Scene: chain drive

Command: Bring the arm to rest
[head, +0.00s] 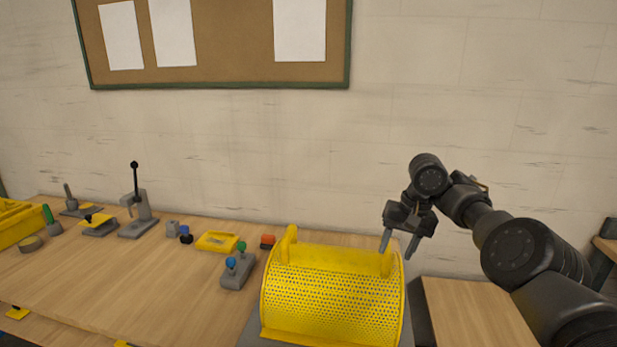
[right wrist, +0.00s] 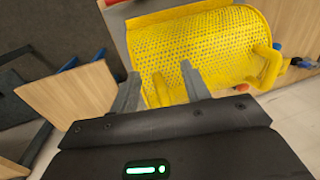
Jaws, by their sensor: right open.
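My right gripper (head: 398,243) is open and empty, raised above the right rear end of the yellow perforated guard (head: 333,300). In the head view its fingers point down, near the guard's right handle (head: 387,262). In the right wrist view, the two fingers of my right gripper (right wrist: 161,88) stand apart with nothing between them, and the yellow guard (right wrist: 205,48) lies beyond them. I cannot tell from these views whether a finger touches the guard. My right arm reaches in from the right edge of the head view. My left gripper is not in view.
The wooden bench (head: 150,270) holds a grey block with blue and green knobs (head: 238,268), a yellow tray (head: 217,242), a lever press (head: 137,208) and a yellow bin (head: 18,222). A second wooden surface (head: 475,312) lies right of the guard. A wall with a corkboard (head: 235,30) stands behind.

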